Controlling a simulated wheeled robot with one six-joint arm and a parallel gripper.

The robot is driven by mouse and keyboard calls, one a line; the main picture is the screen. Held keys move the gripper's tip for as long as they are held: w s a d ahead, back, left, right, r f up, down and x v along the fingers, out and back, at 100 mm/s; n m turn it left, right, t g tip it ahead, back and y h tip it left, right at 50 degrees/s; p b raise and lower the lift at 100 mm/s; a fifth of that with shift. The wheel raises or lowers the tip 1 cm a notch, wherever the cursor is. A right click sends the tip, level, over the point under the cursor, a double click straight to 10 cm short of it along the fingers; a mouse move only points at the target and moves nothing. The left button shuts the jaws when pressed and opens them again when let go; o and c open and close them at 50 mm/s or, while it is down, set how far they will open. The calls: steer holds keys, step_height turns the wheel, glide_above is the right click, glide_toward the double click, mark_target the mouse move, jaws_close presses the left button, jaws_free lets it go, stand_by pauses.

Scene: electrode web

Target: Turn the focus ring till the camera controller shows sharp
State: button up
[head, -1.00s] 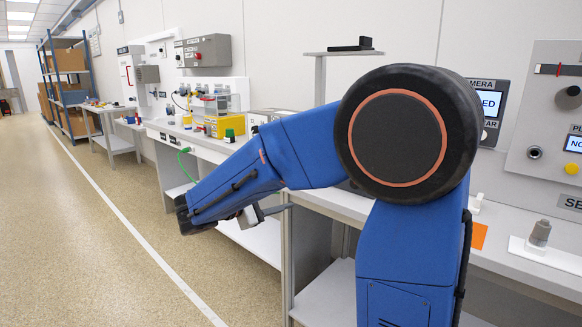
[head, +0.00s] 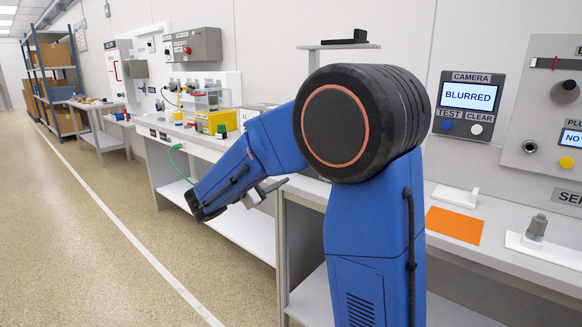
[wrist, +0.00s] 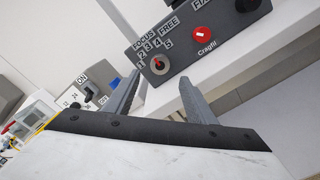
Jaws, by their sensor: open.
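The camera controller (head: 468,105) is on the wall in the head view, and its screen reads BLURRED. In the wrist view, a dark grey box carries a round dial (wrist: 158,65) beside the word FOCUS and the numbers 1 to 5; this appears to be the focus ring. My gripper (wrist: 158,80) is open and empty, its two grey fingers pointing towards the dial side of the box. The dial shows between the fingertips in the picture, but I cannot tell the distance.
The camera controller has a blue TEST button (head: 446,126) and a white CLEAR button (head: 476,129). An orange mat (head: 454,226) lies on the bench. The floor at left is clear.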

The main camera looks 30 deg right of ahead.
steer(key=x, duration=0.8)
steer(key=shift+d, duration=0.1)
steer(key=c, duration=1)
